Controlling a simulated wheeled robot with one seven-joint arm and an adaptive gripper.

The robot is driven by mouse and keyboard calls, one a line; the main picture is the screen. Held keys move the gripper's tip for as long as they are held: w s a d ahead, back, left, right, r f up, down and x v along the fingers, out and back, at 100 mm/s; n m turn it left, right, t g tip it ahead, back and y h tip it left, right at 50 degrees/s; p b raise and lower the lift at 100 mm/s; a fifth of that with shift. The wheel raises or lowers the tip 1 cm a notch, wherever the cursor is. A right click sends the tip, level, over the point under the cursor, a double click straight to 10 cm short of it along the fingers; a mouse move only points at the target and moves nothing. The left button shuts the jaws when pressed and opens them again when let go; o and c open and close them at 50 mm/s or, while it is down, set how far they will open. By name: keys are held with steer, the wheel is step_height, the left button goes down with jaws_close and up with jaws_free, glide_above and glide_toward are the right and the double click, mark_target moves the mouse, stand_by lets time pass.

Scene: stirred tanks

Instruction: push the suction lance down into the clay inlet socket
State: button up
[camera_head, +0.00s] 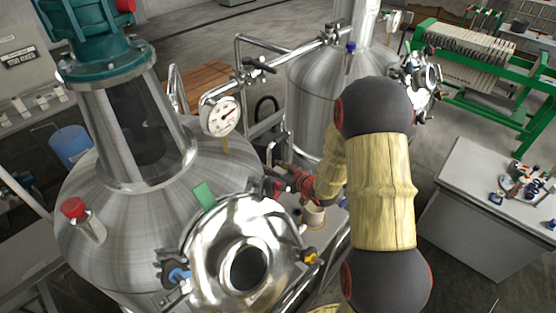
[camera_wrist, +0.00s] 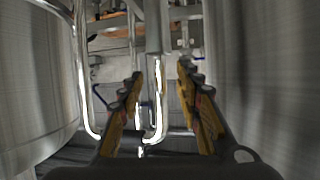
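In the wrist view my gripper (camera_wrist: 157,92) is open, its two yellow-padded fingers well apart. A vertical grey pipe (camera_wrist: 153,30) and a thin bright steel pipe (camera_wrist: 161,112) that bends at its foot show between and beyond the fingers. No contact with the fingers shows. I cannot tell whether either pipe is the suction lance. In the head view my arm reaches down between the two steel tanks, and its end is largely hidden behind the near tank's fittings. I cannot make out the clay inlet socket in either view.
A second tank (camera_head: 308,85) stands behind. A grey bench (camera_head: 470,215) with small items is at right. Tank walls flank my gripper closely.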

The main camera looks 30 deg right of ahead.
mark_target(269, 165)
steer(key=shift+p+x, duration=0.3)
steer(key=shift+x, duration=1.25)
steer(key=shift+f, duration=0.1)
steer(key=shift+c, duration=0.7)
jaws_close()
